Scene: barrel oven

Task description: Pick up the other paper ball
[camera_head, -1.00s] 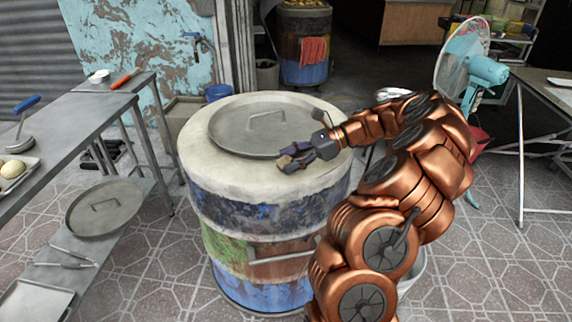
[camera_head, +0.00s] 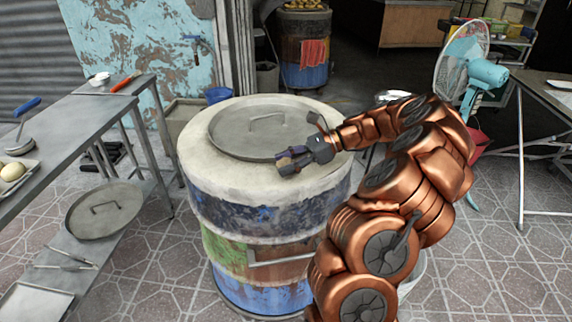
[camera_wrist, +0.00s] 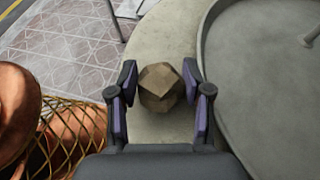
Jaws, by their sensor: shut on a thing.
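The paper ball (camera_wrist: 161,88) is a brown, faceted lump between the two fingers in the wrist view. My gripper (camera_wrist: 160,90) is shut on it, with one purple-lined finger on each side. In the head view my gripper (camera_head: 285,163) is low over the pale rim of the barrel oven (camera_head: 265,225), at the front right of the round metal lid (camera_head: 225,135). The ball is mostly hidden by the fingers in that view. I cannot tell whether it touches the rim.
The lid edge lies close to the right of my gripper in the wrist view. A yellow wire mesh (camera_wrist: 75,135) shows at lower left there. A metal table (camera_head: 75,115) stands at left, with another lid (camera_head: 105,208) on its lower shelf. A fan (camera_head: 470,70) stands at right.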

